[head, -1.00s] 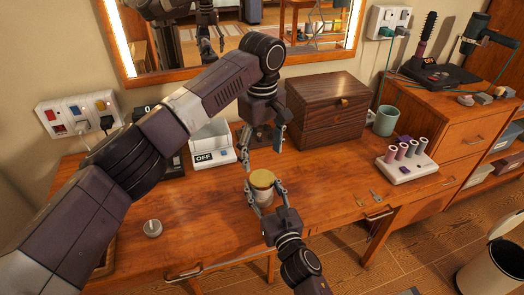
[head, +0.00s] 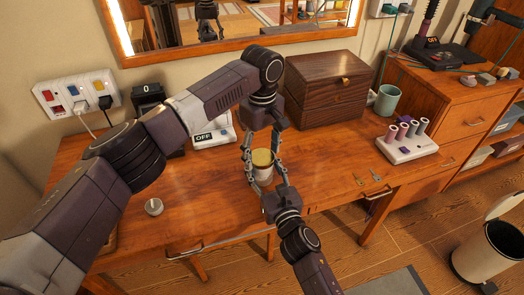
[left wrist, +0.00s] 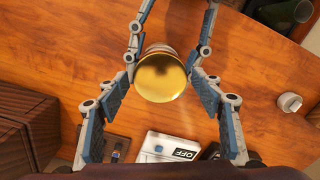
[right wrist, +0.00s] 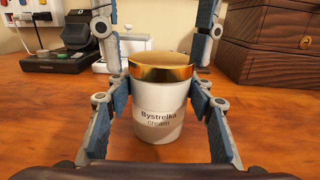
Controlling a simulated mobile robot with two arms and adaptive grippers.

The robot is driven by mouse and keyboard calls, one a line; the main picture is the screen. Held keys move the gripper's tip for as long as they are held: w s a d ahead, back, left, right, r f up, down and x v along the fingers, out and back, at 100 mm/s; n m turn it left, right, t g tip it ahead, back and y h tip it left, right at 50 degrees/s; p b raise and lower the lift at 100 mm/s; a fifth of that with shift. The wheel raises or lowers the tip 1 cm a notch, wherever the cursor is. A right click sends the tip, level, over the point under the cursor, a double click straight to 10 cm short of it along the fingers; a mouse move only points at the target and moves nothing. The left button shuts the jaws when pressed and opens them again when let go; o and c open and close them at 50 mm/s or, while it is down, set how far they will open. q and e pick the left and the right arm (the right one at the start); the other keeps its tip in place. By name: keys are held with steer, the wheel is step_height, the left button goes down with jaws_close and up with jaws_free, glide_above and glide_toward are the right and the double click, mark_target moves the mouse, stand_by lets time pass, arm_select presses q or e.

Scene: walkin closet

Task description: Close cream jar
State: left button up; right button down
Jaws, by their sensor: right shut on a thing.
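The cream jar (right wrist: 158,124) is white with a label and stands upright on the wooden table. Its gold lid (left wrist: 161,77) rests on top; I cannot tell whether it is screwed tight. The lid also shows in the head view (head: 262,158). My right gripper (right wrist: 159,108) is shut on the jar body, one finger on each side. My left gripper (left wrist: 166,78) points down from above, open, its fingers on either side of the lid and apart from it. In the right wrist view, its fingers hang left and right of the lid.
A dark wooden box (head: 325,92) stands behind the jar. A scale-like device marked OFF (head: 212,132) is behind my left arm. A small round knob-like object (head: 154,206) lies at left, and a curler stand (head: 407,148) at right. The tabletop around the jar is mostly clear.

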arm_select(q)
steer(key=c, duration=0.9)
steer(key=shift+o, duration=0.2)
steer(key=m, duration=0.5)
steer(key=shift+m, duration=0.3)
steer(key=m, duration=1.5)
steer(key=shift+m, duration=0.3)
steer(key=m, duration=0.4)
steer(key=o, duration=1.4)
steer(key=shift+c, duration=0.2)
